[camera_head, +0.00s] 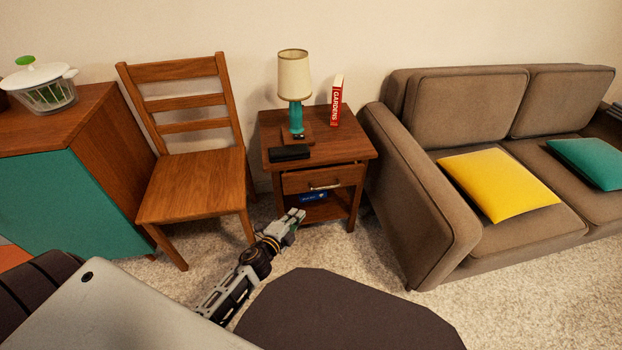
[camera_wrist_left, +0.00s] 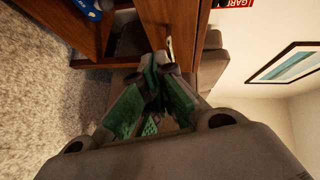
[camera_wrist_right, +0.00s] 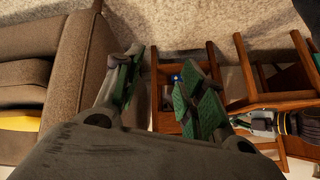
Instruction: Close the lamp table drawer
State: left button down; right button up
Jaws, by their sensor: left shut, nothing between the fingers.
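The wooden lamp table (camera_head: 360,148) stands between the chair and the sofa. Its drawer (camera_head: 296,184) sticks out a little at the front, with a dark gap above its front panel. The drawer's metal handle (camera_head: 325,186) also shows in the left wrist view (camera_wrist_left: 169,48). My left gripper (camera_head: 298,216) is shut and empty, in front of and below the drawer. In the left wrist view its fingertips (camera_wrist_left: 160,62) appear close to the handle; contact cannot be told. My right gripper (camera_wrist_right: 160,85) is open and empty in the right wrist view.
A lamp (camera_head: 294,78), a red book (camera_head: 336,102) and a dark flat object (camera_head: 289,153) are on the tabletop. A blue item (camera_head: 313,197) lies on the lower shelf. The chair (camera_head: 190,185) and sofa (camera_head: 420,215) flank the table.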

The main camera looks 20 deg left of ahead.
pick_arm(q)
jog(key=r+m+h, duration=0.1)
jog(key=r, duration=0.1)
jog(key=r+m+t+h, duration=0.1)
jog(key=r+m, duration=0.1)
jog(key=shift+w+d+r+t, duration=0.1)
jog(key=shift+d+r+t, duration=0.1)
jog(key=shift+r+t, duration=0.1)
pick_arm(e)
jog(key=s, duration=0.1)
jog(key=s+d+g, duration=0.1)
jog(key=s, duration=0.1)
jog(key=shift+d+f+g+h, duration=0.2)
jog(key=shift+f+g+h, duration=0.1)
jog(key=shift+g+h, duration=0.1)
pick_arm(q)
jog(key=shift+w, duration=0.1)
